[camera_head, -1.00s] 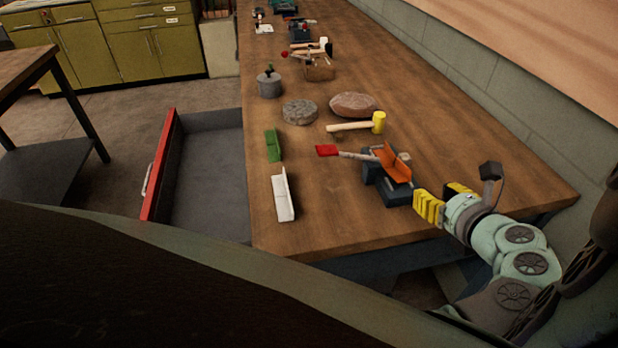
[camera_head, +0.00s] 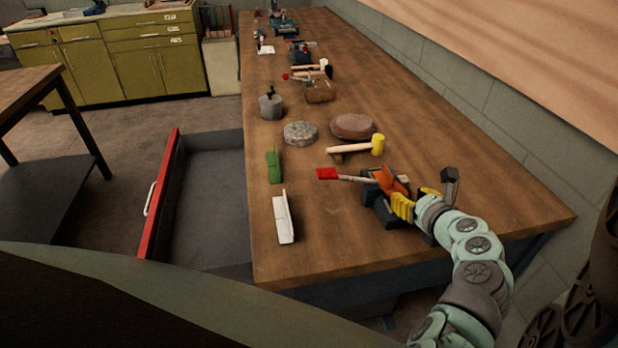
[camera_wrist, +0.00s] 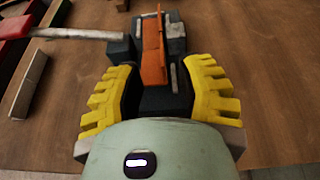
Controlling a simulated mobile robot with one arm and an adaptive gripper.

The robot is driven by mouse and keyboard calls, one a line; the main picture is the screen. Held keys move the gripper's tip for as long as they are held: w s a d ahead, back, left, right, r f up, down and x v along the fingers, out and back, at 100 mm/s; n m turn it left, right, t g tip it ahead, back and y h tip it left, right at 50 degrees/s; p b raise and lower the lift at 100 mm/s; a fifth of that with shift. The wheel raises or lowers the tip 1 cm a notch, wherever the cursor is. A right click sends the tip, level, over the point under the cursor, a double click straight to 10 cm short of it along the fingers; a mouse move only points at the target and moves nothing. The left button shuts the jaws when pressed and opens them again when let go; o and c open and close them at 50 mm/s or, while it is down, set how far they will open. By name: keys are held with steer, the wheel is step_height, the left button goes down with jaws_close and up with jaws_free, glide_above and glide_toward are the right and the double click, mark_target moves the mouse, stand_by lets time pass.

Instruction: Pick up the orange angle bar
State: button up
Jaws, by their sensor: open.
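The orange angle bar (camera_head: 388,181) stands in a dark vise (camera_head: 372,203) on the near right part of the wooden bench. In the wrist view the orange angle bar (camera_wrist: 153,55) rises from the dark vise (camera_wrist: 165,98), upright and ahead of my fingers. My gripper (camera_head: 408,203) has yellow ridged fingers and is beside the vise. In the wrist view my gripper (camera_wrist: 160,90) is open, with one finger on each side of the vise and the bar's near end between or just beyond the fingertips. Whether a finger touches anything is not clear.
A vise handle with a red end (camera_head: 328,174) sticks out left. A yellow-headed mallet (camera_head: 376,145) lies behind the vise. A white angle piece (camera_head: 283,218) and a green one (camera_head: 273,166) lie near the left edge. An open red-fronted drawer (camera_head: 163,185) juts out left.

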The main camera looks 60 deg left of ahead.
mark_target(404, 190)
steer(key=shift+r+x, duration=0.2)
steer(key=shift+x, duration=1.8)
steer(key=shift+o, duration=0.2)
steer(key=shift+w, duration=0.1)
jaws_close()
steer(key=shift+w, duration=0.1)
